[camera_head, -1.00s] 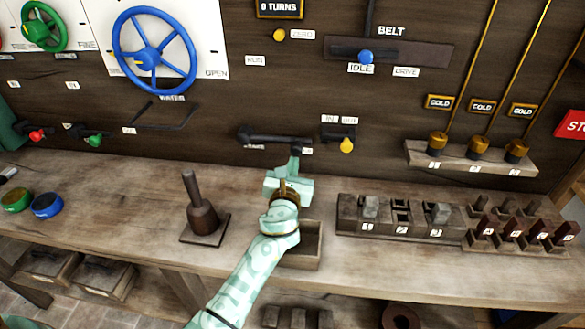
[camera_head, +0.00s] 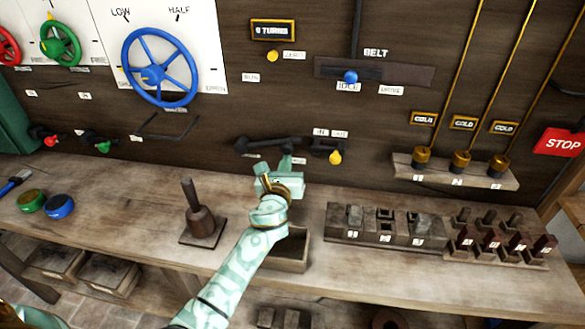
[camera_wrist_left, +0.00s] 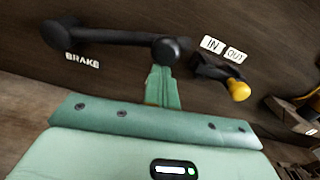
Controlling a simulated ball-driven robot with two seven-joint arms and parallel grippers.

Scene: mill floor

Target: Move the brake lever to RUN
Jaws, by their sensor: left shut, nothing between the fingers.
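The brake lever (camera_head: 268,147) is a black bar lying nearly horizontal on the dark wooden panel, and it also shows in the left wrist view (camera_wrist_left: 115,38). Its left end is above the BRAKE label (camera_wrist_left: 82,61), and its rounded knob is at the right. The RUN label (camera_head: 250,77) is on the panel well above the lever. My left gripper (camera_head: 286,160) is shut and empty, its fingers (camera_wrist_left: 161,85) just below the knob. I cannot tell whether they touch it. My right gripper is not in view.
A yellow-knobbed IN/OUT lever (camera_head: 335,157) is close to the right of the brake lever. A blue valve wheel (camera_head: 160,67) is at upper left.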

